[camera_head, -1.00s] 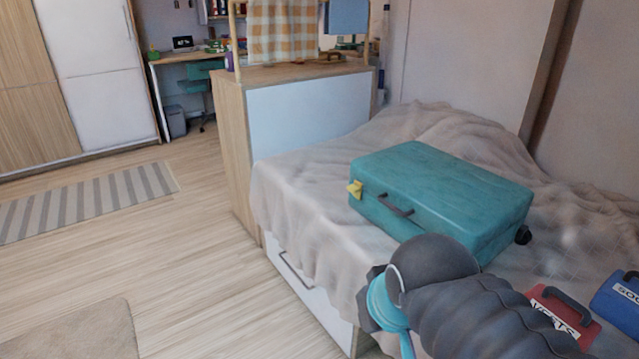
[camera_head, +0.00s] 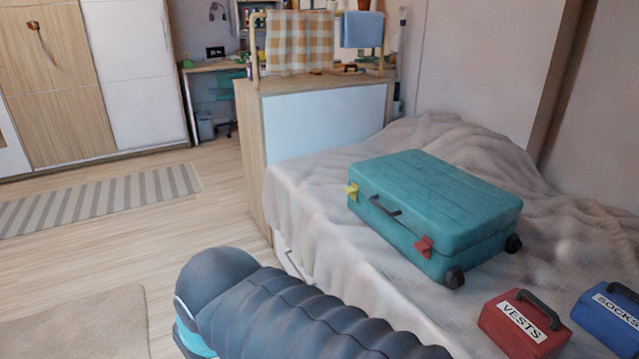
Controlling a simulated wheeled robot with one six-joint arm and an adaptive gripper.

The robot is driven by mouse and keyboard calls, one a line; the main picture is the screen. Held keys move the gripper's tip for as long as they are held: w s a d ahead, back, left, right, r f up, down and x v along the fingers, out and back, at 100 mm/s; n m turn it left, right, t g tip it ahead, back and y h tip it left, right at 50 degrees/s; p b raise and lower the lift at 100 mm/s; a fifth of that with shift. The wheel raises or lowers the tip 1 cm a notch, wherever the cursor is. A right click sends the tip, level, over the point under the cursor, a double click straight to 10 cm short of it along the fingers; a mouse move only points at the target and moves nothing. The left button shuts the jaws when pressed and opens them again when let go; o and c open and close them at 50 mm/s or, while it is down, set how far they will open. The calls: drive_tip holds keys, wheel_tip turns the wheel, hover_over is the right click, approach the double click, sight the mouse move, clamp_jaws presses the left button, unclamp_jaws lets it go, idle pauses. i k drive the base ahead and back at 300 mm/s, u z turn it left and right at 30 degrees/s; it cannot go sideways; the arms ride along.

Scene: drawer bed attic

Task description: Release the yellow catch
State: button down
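The yellow catch (camera_head: 352,192) is on the left end of the front face of a teal suitcase (camera_head: 440,200). The suitcase lies flat and closed on the bed. A red catch (camera_head: 423,247) is on the right part of the same face, and a dark handle (camera_head: 385,206) sits between the two. Whether the yellow catch is fastened is too small to tell. My dark ribbed arm crosses the bottom of the view, in front of and below the suitcase, apart from it. My gripper's fingers are not visible.
A red case labelled VESTS (camera_head: 524,322) and a blue case labelled SOCKS (camera_head: 609,315) lie on the bed (camera_head: 320,205) at the lower right. A wooden cabinet (camera_head: 325,125) stands behind the bed. The floor (camera_head: 120,255) at left is clear apart from rugs.

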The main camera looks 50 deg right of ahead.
sight(353, 190)
drive_tip(key=i, duration=1.05)
drive_tip(key=z, duration=2.45)
